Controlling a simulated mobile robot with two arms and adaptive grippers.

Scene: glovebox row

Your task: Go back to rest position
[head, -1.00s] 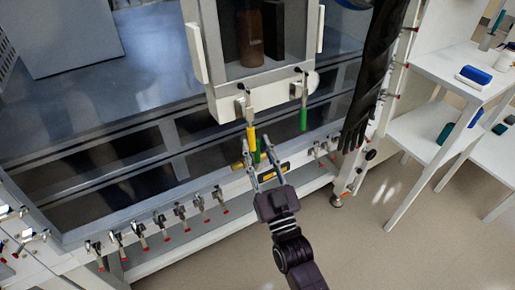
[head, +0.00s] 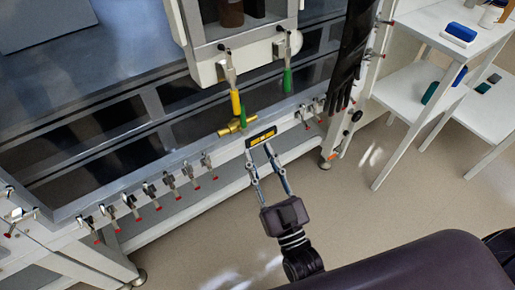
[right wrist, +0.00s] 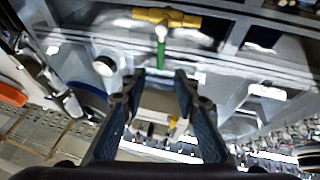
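My right gripper (head: 259,152) is in front of the glovebox frame, in the middle of the head view. Its two fingers are spread apart with nothing between them. In the right wrist view the right gripper (right wrist: 159,76) also shows open and empty. A brass valve (head: 238,124) with a green lever sits on the frame just beyond the fingertips. It also shows at the top of the right wrist view (right wrist: 165,17), apart from the fingers. My left gripper is not in view.
Yellow (head: 236,102) and green (head: 287,80) handles hang above the valve. Several red-tipped clamps line the frame's front edge. A black glove (head: 342,70) hangs to the right. White shelves (head: 420,95) stand further right. Bare floor (head: 370,195) lies in front.

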